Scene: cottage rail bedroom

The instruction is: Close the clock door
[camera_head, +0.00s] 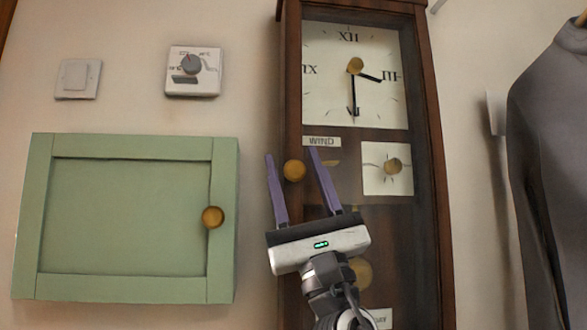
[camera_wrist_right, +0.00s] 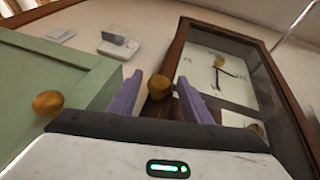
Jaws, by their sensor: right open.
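The wall clock (camera_head: 289,100) has a tall dark wooden case with a white dial (camera_head: 330,90). Its glazed door appears shut or nearly so; I cannot tell if a small gap remains. A round brass knob (camera_head: 294,170) sits on the left edge of the door. My right gripper (camera_head: 292,154) is open, its two purple fingers on either side of the knob in the head view. In the right wrist view the knob (camera_wrist_right: 160,87) shows between the fingertips; contact is not clear. My left gripper is not in view.
A green cabinet door (camera_head: 125,215) with a brass knob (camera_head: 213,217) is left of the clock. A thermostat (camera_head: 193,71) and a light switch (camera_head: 77,78) are above it. A grey garment (camera_head: 550,170) hangs at the right.

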